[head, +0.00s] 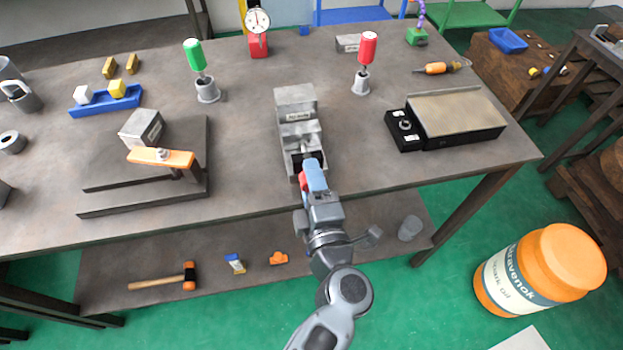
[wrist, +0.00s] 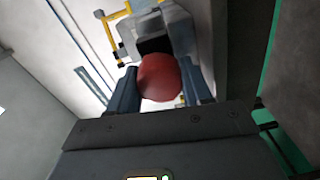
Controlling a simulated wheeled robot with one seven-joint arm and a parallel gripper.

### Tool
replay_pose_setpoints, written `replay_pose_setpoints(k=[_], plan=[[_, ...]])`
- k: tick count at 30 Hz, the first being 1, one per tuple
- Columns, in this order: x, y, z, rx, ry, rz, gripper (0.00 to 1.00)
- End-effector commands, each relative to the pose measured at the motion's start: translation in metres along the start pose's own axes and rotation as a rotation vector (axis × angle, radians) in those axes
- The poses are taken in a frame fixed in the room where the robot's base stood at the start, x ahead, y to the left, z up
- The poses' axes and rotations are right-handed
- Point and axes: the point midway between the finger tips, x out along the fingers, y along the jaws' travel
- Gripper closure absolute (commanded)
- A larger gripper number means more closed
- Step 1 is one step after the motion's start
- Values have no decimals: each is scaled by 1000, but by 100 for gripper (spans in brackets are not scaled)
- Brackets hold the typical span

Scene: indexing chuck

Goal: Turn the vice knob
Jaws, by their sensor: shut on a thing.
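The grey metal vice (head: 298,112) stands on the workbench near its front edge, with its screw end towards me. Its red round knob (wrist: 158,77) sits between my two blue fingers in the wrist view. In the head view a bit of red (head: 302,180) shows beside my fingers at the near end of the vice. My gripper (head: 311,172) is shut on the knob. The fingers and wrist hide most of the knob and the screw end in the head view.
The workbench (head: 240,140) carries a clamp fixture with an orange bar (head: 162,158) to the left and a plate on a black base (head: 455,115) to the right. Red (head: 368,47) and green (head: 194,54) handled tools stand behind. Bare bench lies either side of the vice.

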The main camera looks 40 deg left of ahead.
Motion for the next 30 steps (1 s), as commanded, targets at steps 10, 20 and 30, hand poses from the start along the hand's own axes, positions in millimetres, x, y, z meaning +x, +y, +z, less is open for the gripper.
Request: replay_pose_setpoints(k=[10, 20, 30], plan=[[0, -2, -3, 6, 6, -4, 81], [0, -1, -2, 5, 3, -2, 27], [0, -2, -2, 4, 1, -3, 27]])
